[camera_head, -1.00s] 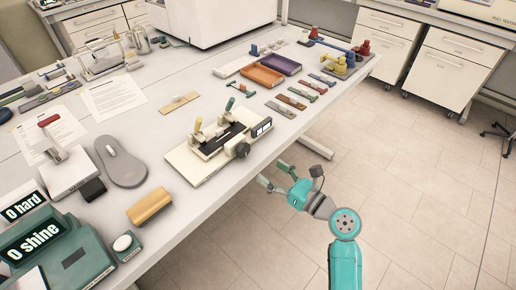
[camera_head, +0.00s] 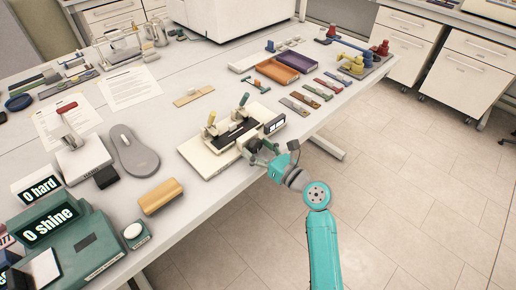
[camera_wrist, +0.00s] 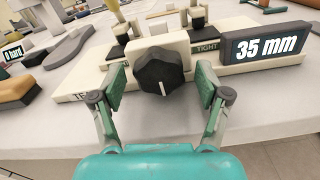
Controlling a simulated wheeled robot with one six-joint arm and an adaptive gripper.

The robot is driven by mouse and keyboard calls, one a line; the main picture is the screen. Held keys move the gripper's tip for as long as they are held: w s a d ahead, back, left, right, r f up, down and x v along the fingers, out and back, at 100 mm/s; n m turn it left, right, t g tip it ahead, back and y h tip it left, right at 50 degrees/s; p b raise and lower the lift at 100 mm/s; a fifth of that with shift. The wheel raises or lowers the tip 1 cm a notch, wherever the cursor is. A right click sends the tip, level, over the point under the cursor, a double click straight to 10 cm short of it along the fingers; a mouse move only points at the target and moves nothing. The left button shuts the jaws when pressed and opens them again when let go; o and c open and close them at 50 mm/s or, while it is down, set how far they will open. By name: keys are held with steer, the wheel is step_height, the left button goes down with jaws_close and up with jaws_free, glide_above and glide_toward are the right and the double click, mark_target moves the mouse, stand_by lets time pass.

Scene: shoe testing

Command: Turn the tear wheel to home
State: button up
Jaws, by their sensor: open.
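The tear wheel is a dark, lobed knob (camera_wrist: 160,72) with a white pointer line, on the front of a cream tester (camera_head: 206,160). In the wrist view the pointer line aims downward, slightly right. My gripper (camera_wrist: 161,88) is open, with one green finger pad on each side of the knob; a gap seems to show on each side, and I cannot tell if either pad touches. In the head view my gripper (camera_head: 254,150) is at the tester's front right and partly hides the knob. A display (camera_wrist: 266,45) beside the knob reads "35 mm".
The tester stands near the table's front edge (camera_head: 236,190). A yellow block (camera_head: 160,196) and a grey shoe sole (camera_head: 133,152) lie to its left. Coloured strips (camera_head: 308,98) and orange (camera_head: 277,72) and purple trays (camera_head: 298,55) lie behind it to the right.

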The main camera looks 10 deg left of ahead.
steer(key=shift+c, duration=0.2)
steer(key=c, duration=1.1)
steer(key=shift+n, duration=0.3)
steer(key=n, duration=0.3)
steer(key=shift+w+d+n, duration=0.1)
steer(key=shift+n, duration=1.9)
